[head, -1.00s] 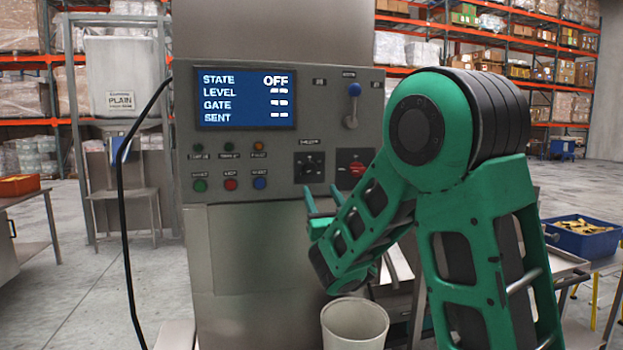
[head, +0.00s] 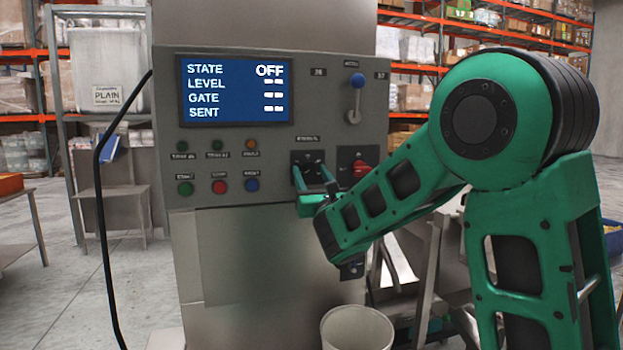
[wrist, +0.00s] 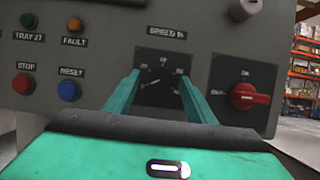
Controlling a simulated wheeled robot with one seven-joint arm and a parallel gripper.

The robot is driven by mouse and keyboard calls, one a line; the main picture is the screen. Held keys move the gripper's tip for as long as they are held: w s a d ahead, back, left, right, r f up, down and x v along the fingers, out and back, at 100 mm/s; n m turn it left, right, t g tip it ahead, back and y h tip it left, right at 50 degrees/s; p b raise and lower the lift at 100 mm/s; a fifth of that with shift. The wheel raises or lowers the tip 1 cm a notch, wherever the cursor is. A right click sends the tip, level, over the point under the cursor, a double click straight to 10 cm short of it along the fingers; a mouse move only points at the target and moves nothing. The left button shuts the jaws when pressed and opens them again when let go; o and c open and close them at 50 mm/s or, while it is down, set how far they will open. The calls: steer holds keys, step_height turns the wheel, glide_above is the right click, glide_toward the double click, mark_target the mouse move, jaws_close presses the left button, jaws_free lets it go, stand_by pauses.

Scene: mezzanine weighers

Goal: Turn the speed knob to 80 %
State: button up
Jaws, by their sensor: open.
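The speed knob's black dial plate (wrist: 160,75) is on the grey control panel under a label reading "SPEED %". In the wrist view it lies between the two fingers of my gripper (wrist: 160,88). The fingers are open, one to each side of the dial. The knob itself is dark and its pointer setting is too small to read. In the head view my gripper (head: 314,178) is in front of the dial plate (head: 308,157) and partly hides it. I cannot tell whether the fingers touch the knob.
A red rotary switch (wrist: 246,96) is close right of the dial. Stop (wrist: 25,84) and reset (wrist: 68,90) buttons are to the left. A blue-topped lever (head: 357,84) is above. The screen (head: 235,90) reads STATE OFF. A white bin (head: 357,330) stands below.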

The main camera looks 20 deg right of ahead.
steer(key=shift+c, duration=0.6)
steer(key=shift+d, duration=0.1)
steer(key=c, duration=0.9)
steer(key=shift+a, duration=0.2)
steer(key=shift+d, duration=0.15)
